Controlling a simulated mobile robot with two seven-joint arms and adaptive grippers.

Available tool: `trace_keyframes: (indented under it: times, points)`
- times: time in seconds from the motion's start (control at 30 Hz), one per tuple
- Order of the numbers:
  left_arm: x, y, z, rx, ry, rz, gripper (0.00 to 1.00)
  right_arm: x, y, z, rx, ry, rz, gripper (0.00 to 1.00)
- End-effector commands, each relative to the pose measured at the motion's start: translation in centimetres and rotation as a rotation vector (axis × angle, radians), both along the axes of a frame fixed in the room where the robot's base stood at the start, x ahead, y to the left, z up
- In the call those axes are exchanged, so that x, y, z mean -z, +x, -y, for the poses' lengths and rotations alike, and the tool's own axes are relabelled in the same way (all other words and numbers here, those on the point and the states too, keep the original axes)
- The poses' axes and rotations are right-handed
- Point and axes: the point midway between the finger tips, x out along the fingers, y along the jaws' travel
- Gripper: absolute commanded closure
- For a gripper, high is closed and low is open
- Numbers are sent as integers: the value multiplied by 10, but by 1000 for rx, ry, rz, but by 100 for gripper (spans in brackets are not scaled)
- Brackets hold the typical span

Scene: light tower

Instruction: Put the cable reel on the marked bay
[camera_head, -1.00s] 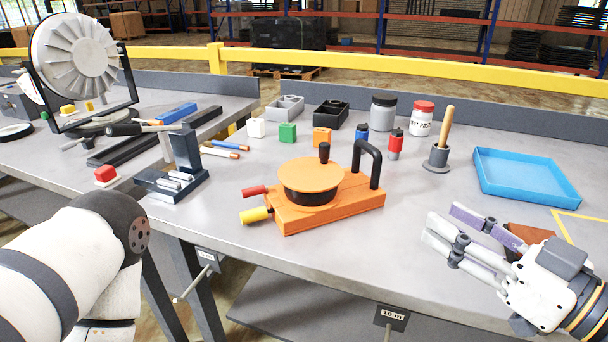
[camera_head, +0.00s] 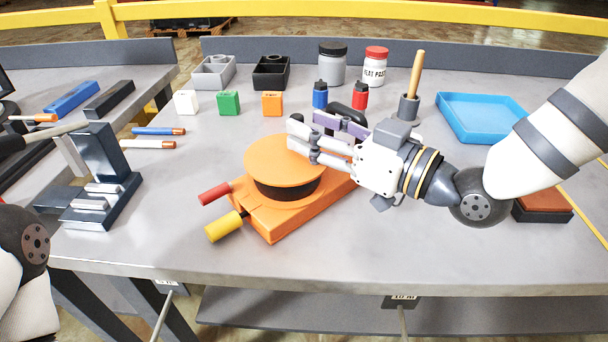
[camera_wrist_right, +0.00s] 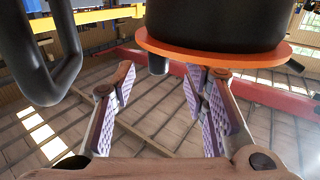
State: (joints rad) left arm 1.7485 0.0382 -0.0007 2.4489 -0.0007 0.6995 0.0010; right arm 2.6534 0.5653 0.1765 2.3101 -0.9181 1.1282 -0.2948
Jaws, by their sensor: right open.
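The cable reel (camera_head: 268,212) is an orange base with a round orange top plate, a black drum and red and yellow side plugs. It sits near the middle of the table. My right gripper (camera_head: 306,136) is open and empty over the back right of the reel and hides its top knob and part of the black carry handle. In the right wrist view, which is upside down, the knob (camera_wrist_right: 158,66) shows between the open fingertips (camera_wrist_right: 160,80), with the carry handle (camera_wrist_right: 38,60) to the left. The marked bay's yellow line (camera_head: 585,212) shows at far right. My left gripper is out of view.
A brown block (camera_head: 543,202) lies under my right forearm. White, green and orange cubes (camera_head: 272,103) sit back left. A dark stand (camera_head: 97,165) is left. The front table strip is clear.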

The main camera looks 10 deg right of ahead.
Motion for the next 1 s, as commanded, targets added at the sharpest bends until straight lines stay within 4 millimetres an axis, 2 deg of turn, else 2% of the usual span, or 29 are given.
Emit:
trace_keyframes:
  times: [0.1, 0.2, 0.43, 0.6, 0.63, 1.0]
  points:
    - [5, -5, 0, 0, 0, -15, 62, 5, 19, -14, -3, -1, -3, 59]
    - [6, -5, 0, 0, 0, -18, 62, 4, 29, -22, -2, -1, -2, 59]
    - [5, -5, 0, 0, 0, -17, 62, 1, 31, -24, 0, 1, 1, 59]
    - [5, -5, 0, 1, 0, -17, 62, 1, 31, -24, 0, 1, 1, 98]
    - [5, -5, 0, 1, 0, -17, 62, 1, 31, -23, -1, 1, 1, 100]
    - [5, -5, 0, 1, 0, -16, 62, -1, 31, -24, -1, 2, 7, 100]
